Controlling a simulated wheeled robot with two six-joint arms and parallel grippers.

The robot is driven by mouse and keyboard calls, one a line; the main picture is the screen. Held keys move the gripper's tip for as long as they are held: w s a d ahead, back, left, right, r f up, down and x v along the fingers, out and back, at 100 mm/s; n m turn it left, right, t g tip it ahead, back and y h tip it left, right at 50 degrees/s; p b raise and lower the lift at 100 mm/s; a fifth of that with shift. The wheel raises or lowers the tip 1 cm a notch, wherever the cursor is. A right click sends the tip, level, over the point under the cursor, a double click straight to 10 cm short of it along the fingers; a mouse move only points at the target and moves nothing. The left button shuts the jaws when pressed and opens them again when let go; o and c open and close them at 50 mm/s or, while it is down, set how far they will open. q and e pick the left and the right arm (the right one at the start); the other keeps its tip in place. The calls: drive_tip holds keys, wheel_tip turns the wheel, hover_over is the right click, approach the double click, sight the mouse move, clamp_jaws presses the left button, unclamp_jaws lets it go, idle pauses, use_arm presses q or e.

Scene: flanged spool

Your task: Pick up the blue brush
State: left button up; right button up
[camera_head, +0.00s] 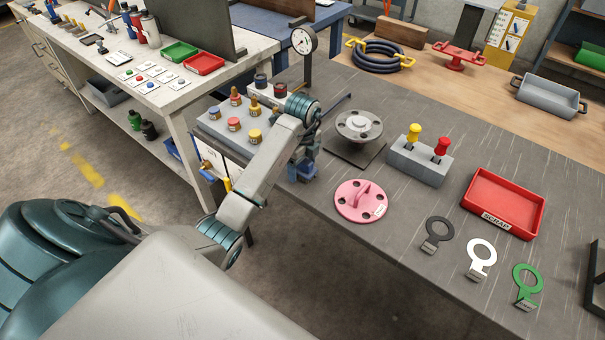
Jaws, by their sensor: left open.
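My left arm reaches over the near edge of the grey table (420,115), and its left gripper (303,160) points down there. The jaws are open, though the wrist hides much of them. A thin dark bar (337,104) shows behind the wrist. My right gripper is not in view.
A grey flange (358,125) on a dark plate and a pink flange cover (361,201) lie right of the gripper. A tray of colored-topped fittings (235,122) stands left. A grey block with two pins (418,165), a red scrap tray (503,204) and ring gaskets (482,254) lie farther right.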

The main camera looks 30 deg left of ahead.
use_arm(q)
drive_tip(key=shift+f, duration=0.1)
drive_tip(key=shift+c, duration=0.2)
drive_tip(key=c, duration=1.1)
drive_tip(key=shift+r+p, duration=0.3)
drive_tip(key=shift+r, duration=0.15)
drive_tip(key=r+p, duration=0.3)
drive_tip(key=shift+s, duration=0.4)
drive_tip(key=s, duration=0.2)
drive_tip(key=s+p, duration=0.1)
drive_tip(key=s, duration=0.1)
drive_tip(key=s+p, duration=0.1)
drive_tip(key=s, duration=0.1)
drive_tip(key=shift+s+d+r, duration=0.1)
drive_tip(key=shift+d+r, duration=0.15)
drive_tip(key=shift+r, duration=0.05)
drive_tip(key=shift+s+d+r+p, duration=0.15)
drive_tip(key=shift+s+p, duration=0.1)
drive_tip(key=shift+s, duration=1.25)
drive_tip(key=shift+s+d+p, duration=0.1)
drive_tip(key=shift+s+p, duration=0.1)
drive_tip(key=shift+s, duration=1.3)
drive_tip(key=shift+s+d+r+p, duration=0.15)
drive_tip(key=shift+s+p, duration=0.1)
drive_tip(key=shift+s, duration=1.25)
